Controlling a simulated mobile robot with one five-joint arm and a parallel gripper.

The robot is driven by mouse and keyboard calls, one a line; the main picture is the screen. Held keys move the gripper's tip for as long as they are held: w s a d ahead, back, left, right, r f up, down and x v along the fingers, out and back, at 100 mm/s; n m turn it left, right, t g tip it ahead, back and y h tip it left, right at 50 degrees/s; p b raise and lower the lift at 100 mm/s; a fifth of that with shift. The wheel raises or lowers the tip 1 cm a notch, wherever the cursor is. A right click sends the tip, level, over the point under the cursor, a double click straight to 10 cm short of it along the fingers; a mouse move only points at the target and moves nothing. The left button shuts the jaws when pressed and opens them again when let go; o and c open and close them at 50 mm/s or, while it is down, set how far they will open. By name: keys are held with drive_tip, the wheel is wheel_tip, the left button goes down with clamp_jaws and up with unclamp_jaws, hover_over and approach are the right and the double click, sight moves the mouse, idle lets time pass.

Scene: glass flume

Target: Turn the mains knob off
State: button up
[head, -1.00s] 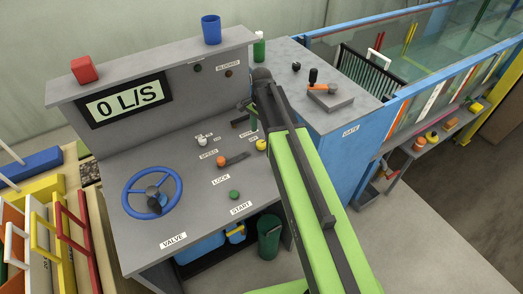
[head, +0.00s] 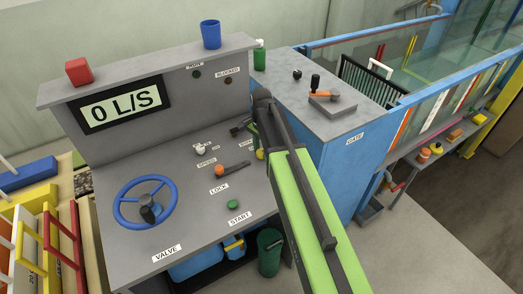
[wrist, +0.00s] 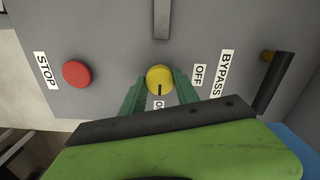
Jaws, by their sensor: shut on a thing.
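The yellow mains knob (wrist: 159,78) sits on the grey console between the green fingers of my gripper (wrist: 159,86) in the wrist view. The fingers are shut on it, one on each side. Its dark pointer line points down in the picture, to the partly covered ON label (wrist: 160,104). The OFF label (wrist: 199,75) is to the right of the knob. In the head view only a small part of the knob (head: 260,154) shows beside my arm, and my gripper (head: 254,140) is partly hidden.
A red STOP button (wrist: 76,74) lies left of the knob. A dark BYPASS lever (wrist: 272,82) stands to its right, near my wrist.

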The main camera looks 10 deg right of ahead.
clamp_jaws()
drive_tip(key=shift+n, duration=0.3)
drive_tip(key=n, duration=1.2)
drive_tip(key=shift+n, duration=0.3)
drive_tip(key=n, duration=0.4)
drive_tip(key=shift+n, duration=0.3)
